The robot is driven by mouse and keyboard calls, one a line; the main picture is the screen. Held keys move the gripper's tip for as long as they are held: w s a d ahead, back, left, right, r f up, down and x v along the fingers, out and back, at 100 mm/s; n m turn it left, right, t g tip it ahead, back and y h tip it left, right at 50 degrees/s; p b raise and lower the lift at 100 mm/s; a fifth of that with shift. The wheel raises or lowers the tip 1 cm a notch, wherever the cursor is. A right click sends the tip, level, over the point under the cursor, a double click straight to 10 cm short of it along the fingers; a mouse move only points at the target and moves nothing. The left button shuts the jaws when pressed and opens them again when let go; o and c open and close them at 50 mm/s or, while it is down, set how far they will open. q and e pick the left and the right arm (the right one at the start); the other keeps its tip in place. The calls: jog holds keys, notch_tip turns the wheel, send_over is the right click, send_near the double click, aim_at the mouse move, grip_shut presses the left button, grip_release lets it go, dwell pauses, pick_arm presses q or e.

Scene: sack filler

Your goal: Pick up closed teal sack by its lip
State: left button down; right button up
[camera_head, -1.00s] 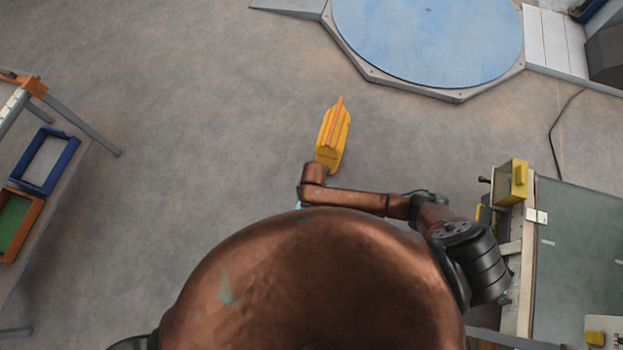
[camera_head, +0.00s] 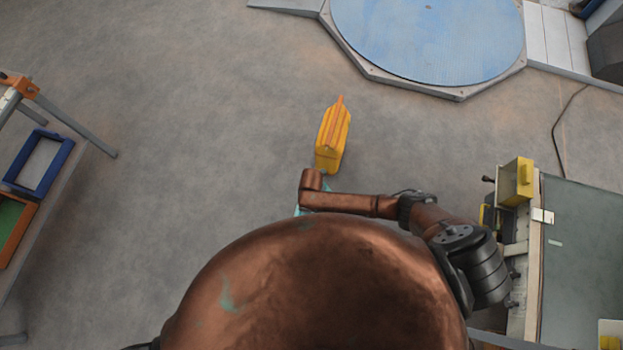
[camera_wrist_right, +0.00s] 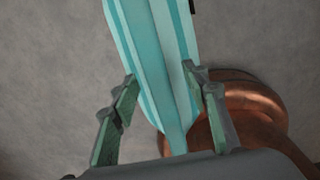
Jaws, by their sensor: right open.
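The teal sack (camera_wrist_right: 150,50) has lighter and darker stripes and fills the top middle of the right wrist view. It narrows downward to a thin lip (camera_wrist_right: 176,142) near the palm. My right gripper (camera_wrist_right: 160,74) is open, with one green-grey finger on each side of the narrowing part. I cannot tell whether either finger touches it. In the head view only a sliver of teal (camera_head: 298,210) shows beside my right arm. My body and arm hide the rest of the sack and the right gripper there. My left gripper is not in view.
A yellow sack-like object (camera_head: 333,140) with an orange ridge stands on the floor just beyond my arm. A blue round platform (camera_head: 430,40) lies farther off. A table with a blue tray (camera_head: 62,150) is at left, and a bench (camera_head: 580,260) at right.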

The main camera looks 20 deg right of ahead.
jog(key=shift+f, duration=0.2)
dwell(0.6)
jog(key=shift+c, duration=0.3)
grip_shut()
dwell(0.4)
